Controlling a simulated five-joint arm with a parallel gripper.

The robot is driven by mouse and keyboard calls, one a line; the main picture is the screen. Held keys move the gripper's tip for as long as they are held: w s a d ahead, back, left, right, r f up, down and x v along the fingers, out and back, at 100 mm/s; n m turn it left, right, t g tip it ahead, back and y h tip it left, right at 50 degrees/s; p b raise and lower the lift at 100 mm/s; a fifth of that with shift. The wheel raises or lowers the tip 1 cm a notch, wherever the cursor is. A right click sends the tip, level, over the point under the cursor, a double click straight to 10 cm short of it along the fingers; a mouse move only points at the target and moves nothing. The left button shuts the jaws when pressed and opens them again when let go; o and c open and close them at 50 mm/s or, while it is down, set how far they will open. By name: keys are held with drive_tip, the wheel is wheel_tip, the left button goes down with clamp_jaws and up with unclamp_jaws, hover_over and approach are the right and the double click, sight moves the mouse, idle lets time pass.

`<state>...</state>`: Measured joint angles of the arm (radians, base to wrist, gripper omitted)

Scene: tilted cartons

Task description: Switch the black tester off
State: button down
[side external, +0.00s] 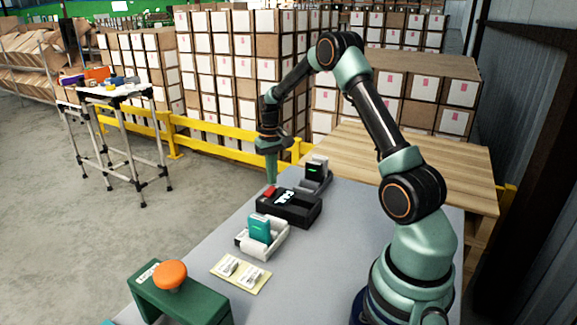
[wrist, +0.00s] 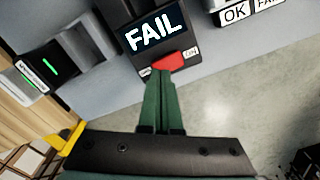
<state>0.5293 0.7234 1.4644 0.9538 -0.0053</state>
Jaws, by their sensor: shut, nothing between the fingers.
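The black tester (side external: 298,212) lies on the grey table, and its lit screen reads FAIL in the wrist view (wrist: 153,33). A red switch (wrist: 170,62) sits at the tester's edge, between small white labels; it also shows in the side view (side external: 270,191). My gripper (wrist: 163,80) is shut and empty, with its green fingertips pointing at the red switch. In the side view my gripper (side external: 271,182) hangs right at the switch end of the tester. I cannot tell whether the tips touch the switch, and the switch's tilt is unclear.
A black device with a green light (side external: 314,171) stands in a grey holder behind the tester. In front are a white holder (side external: 250,246) with a teal block, a cream plate with white pieces (side external: 240,273), and a green box with an orange button (side external: 170,274).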

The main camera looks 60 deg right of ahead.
sight(272, 188)
drive_tip(key=shift+f, duration=0.95)
idle(0.4)
drive_tip(key=shift+r, duration=3.55)
drive_tip(key=shift+a+r, duration=0.15)
drive_tip(key=a+r+n+t, duration=0.1)
drive_tip(key=a+r+n, duration=0.1)
drive_tip(key=a+r, duration=0.5)
drive_tip(key=s+a+r+n+t, duration=0.2)
drive_tip(key=s+a, duration=0.5)
drive_tip(key=a, duration=0.1)
drive_tip(key=s+a+r+n+t, duration=0.2)
drive_tip(key=s+a, duration=0.4)
drive_tip(key=a, duration=0.3)
drive_tip(key=shift+s+a+r+t, duration=0.2)
drive_tip(key=shift+s+r+t, duration=0.15)
drive_tip(key=shift+r, duration=0.3)
